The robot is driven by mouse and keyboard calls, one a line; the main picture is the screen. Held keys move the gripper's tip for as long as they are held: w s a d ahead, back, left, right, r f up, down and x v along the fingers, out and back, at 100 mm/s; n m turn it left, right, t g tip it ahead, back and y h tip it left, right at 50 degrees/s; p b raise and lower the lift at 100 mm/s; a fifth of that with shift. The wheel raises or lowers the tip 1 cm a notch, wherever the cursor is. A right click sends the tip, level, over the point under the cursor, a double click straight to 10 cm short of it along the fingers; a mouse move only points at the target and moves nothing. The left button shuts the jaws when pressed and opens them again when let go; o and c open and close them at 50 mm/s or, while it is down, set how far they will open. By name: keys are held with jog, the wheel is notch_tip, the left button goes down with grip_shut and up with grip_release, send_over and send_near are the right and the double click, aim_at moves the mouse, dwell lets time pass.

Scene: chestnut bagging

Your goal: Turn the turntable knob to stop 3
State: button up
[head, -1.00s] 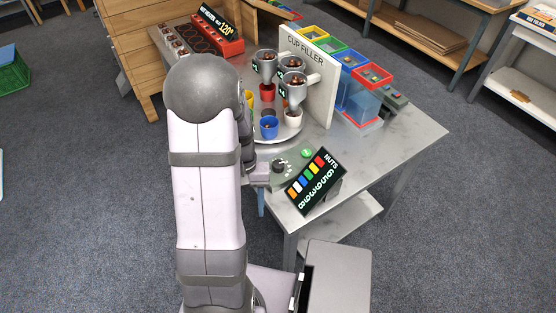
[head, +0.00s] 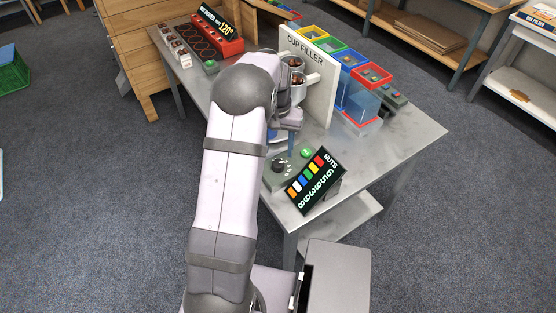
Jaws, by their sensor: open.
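The turntable knob (head: 279,164) is a dark round dial on a small grey box at the near left corner of the metal table. Its pointer and stop marks are too small to read. My gripper (head: 289,120) is open, above and behind the knob, over the turntable area and apart from the knob. Its fingers are mostly hidden. The turntable and its cups are largely covered by my arm; a bit of blue shows below the gripper.
A green button (head: 306,153) sits beside the knob, and a tilted NUTS sign (head: 314,182) stands in front. The white CUP FILLER panel (head: 312,80) rises close to the gripper's right, with coloured bins (head: 359,88) behind it. The table's right part is clear.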

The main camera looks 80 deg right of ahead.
aim_at(278, 163)
jog(key=shift+f+p, duration=0.85)
jog(key=shift+f, duration=2.55)
jog(key=c, duration=1.1)
